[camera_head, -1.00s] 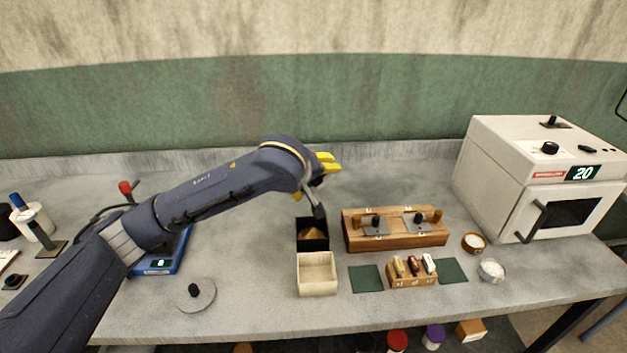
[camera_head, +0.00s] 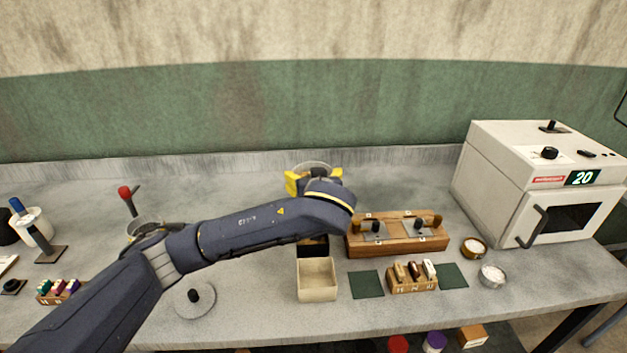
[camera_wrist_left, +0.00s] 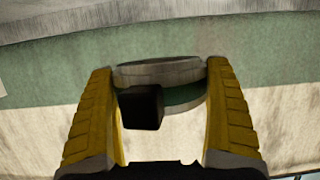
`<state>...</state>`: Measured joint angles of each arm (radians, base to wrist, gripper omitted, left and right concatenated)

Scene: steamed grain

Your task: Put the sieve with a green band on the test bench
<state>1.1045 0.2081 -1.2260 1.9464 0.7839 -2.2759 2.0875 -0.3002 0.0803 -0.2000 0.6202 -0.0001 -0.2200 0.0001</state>
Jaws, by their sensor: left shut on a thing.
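The sieve (camera_wrist_left: 160,70) is a round grey-rimmed vessel with a dark green band on its side and a black block on its near side in the left wrist view. My left gripper (camera_wrist_left: 163,105) is shut on it, with a yellow finger on each side. In the head view the left gripper (camera_head: 313,180) is over the back of the bench, and the sieve's round rim (camera_head: 314,166) shows just beyond the fingers. The grey test bench (camera_head: 240,290) lies below. The gap between sieve and bench cannot be judged. My right gripper is not in view.
A black box (camera_head: 313,250), partly under my arm, and a pale open box (camera_head: 317,280) stand mid-bench. A wooden rack (camera_head: 400,240) and a white oven (camera_head: 540,180) are to the right. A red-knobbed lever (camera_head: 126,193) stands left. The bench's back strip left of the gripper is clear.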

